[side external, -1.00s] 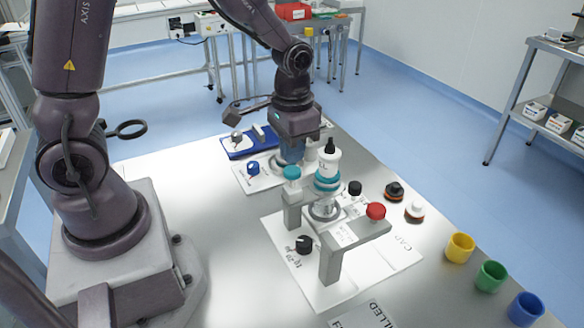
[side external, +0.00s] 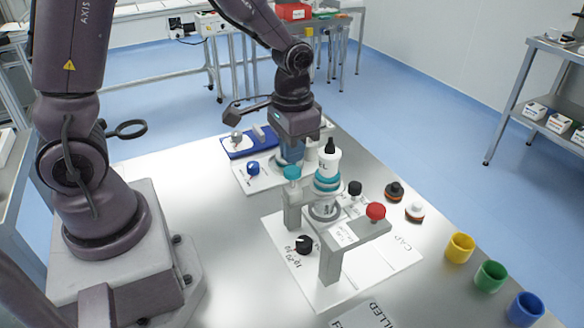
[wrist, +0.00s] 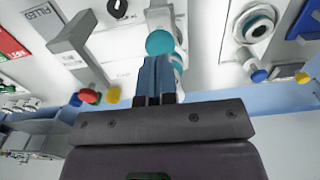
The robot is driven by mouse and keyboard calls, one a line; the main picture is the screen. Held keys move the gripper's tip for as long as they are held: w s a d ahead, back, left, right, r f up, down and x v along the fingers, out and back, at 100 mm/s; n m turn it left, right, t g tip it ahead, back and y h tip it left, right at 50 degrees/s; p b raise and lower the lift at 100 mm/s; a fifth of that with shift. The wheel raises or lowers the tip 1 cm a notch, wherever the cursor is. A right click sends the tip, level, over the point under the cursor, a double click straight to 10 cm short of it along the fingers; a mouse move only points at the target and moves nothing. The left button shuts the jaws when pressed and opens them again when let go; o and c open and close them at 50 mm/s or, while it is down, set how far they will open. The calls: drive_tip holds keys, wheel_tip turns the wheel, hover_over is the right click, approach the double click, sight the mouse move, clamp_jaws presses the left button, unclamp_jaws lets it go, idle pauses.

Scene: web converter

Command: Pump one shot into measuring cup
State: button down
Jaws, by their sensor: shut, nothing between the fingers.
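My gripper (side external: 290,150) points down with its blue fingers shut and empty, beside the white bottle. In the wrist view the closed fingers (wrist: 155,78) reach toward a teal knob (wrist: 160,42); whether they touch it I cannot tell. The teal knob (side external: 291,173) tops a grey post of the bracket in the side view. A white bottle (side external: 329,164) with a black tip and teal collar stands upright in the grey holder. I cannot pick out the measuring cup or a pump for certain; part of the area behind the gripper is hidden.
Yellow (side external: 460,247), green (side external: 490,275) and blue (side external: 526,308) cups line the right edge. The table's left middle is clear.

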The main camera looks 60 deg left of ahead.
sight(293, 170)
drive_tip(key=shift+f, duration=0.1)
idle(0.3)
drive_tip(key=shift+f, duration=2.15)
drive_tip(key=shift+r, duration=2.3)
wheel_tip(293, 170, up, 6)
